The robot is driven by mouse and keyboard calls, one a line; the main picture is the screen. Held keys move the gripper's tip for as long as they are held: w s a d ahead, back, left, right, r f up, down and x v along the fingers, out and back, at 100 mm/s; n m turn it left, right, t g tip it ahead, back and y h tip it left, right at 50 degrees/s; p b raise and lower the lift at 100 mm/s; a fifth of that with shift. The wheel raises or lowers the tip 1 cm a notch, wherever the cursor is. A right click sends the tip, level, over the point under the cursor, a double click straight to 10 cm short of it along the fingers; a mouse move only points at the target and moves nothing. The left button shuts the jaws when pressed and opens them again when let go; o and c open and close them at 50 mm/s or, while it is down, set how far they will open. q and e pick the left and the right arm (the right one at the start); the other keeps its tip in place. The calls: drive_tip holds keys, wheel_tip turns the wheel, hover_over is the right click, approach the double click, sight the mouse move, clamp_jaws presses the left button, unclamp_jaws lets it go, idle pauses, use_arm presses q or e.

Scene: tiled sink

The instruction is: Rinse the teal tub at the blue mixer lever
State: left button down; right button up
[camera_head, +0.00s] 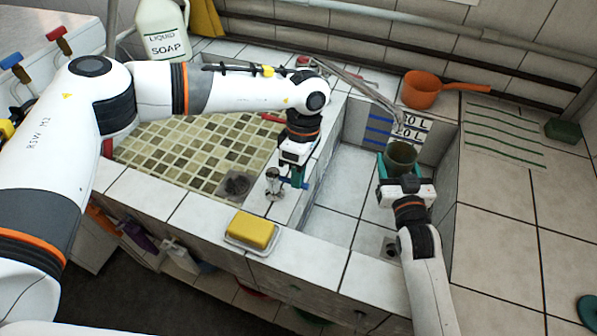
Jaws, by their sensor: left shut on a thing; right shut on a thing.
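The teal tub (383,166) is held in the right basin, its open top facing up and its inside dark olive-brown. My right gripper (401,177) is shut on its near side. The spout's outlet (399,127) is just above the tub's far rim; I cannot tell whether water runs. My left gripper (298,172) points down over the tiled divider, shut on the blue mixer lever (303,184). The gripper hides much of the lever. A small metal fitting (273,183) stands beside it.
The right basin wall (437,139) bounds the tub closely. A yellow sponge on a dish (251,232) is on the front ledge. A soap jug (163,30) stands at the back left.

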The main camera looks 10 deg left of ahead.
use_arm(q)
drive_tip(key=m, duration=0.1)
drive_tip(key=s+m, duration=0.1)
drive_tip(key=m, duration=0.1)
drive_tip(key=shift+s+a+y, duration=0.25)
drive_tip(key=shift+a+y, duration=0.05)
drive_tip(key=c, duration=1.5)
unclamp_jaws()
drive_tip(key=shift+o, duration=0.2)
drive_tip(key=v, duration=1.2)
drive_tip(key=shift+s, duration=0.1)
